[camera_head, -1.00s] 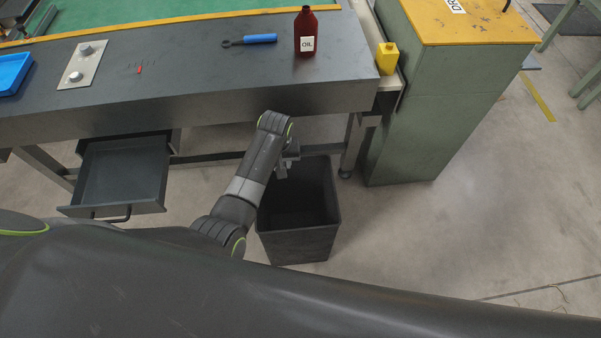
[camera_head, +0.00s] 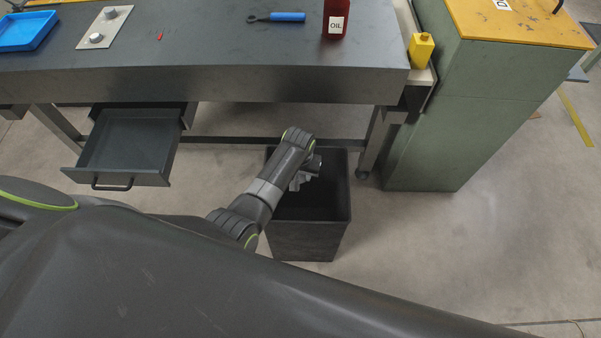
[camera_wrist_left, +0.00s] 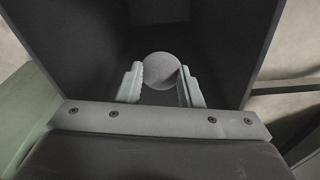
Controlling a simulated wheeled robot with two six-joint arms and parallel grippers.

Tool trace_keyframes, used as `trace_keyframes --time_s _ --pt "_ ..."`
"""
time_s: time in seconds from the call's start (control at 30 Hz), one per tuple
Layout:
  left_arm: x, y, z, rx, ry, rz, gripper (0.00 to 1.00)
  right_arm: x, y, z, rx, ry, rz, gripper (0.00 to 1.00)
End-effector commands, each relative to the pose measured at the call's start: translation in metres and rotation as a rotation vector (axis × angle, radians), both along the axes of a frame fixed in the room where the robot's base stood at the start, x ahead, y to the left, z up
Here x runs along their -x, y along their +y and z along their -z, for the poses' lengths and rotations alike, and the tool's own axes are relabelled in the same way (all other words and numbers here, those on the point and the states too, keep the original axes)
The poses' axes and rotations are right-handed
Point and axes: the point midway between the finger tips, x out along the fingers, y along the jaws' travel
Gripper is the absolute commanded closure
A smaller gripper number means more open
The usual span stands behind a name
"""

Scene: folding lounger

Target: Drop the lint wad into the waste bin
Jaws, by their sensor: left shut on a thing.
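The lint wad (camera_wrist_left: 162,70) is a round grey ball in the left wrist view, held between the two pale fingers of my left gripper (camera_wrist_left: 160,84). The gripper is shut on it. In the head view my left gripper (camera_head: 300,181) is over the open mouth of the dark waste bin (camera_head: 305,240), near its left side. The wad cannot be made out in the head view. The bin's dark inner walls (camera_wrist_left: 225,45) surround the fingers in the left wrist view. My right gripper is not in view.
The workbench (camera_head: 220,85) stands behind the bin, with an open drawer (camera_head: 130,140) at the left. An oil bottle (camera_head: 336,20) and a yellow container (camera_head: 420,50) stand near its right end. A green cabinet (camera_head: 460,120) is at the right. The floor right of the bin is clear.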

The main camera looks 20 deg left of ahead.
Motion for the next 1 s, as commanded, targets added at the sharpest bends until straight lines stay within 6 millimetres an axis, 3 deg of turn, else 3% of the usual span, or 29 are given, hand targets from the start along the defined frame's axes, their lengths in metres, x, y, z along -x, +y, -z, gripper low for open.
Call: trace_keyframes --time_s 0.37,0.4,0.57,0.87,1.0 --pt "0.0 0.0 0.003 0.0 0.0 0.0 0.88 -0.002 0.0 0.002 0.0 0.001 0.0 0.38" --pt "0.0 0.0 0.003 0.0 0.0 0.0 0.62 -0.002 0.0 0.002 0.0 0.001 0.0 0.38" --pt "0.0 0.0 0.003 0.0 0.0 0.0 0.42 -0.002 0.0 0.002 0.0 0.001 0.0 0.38" --pt "0.0 0.0 0.001 0.0 0.0 0.0 0.42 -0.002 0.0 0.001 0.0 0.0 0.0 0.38" --pt "0.001 -0.001 -0.011 0.001 -0.001 0.0 0.42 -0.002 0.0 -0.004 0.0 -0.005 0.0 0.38"
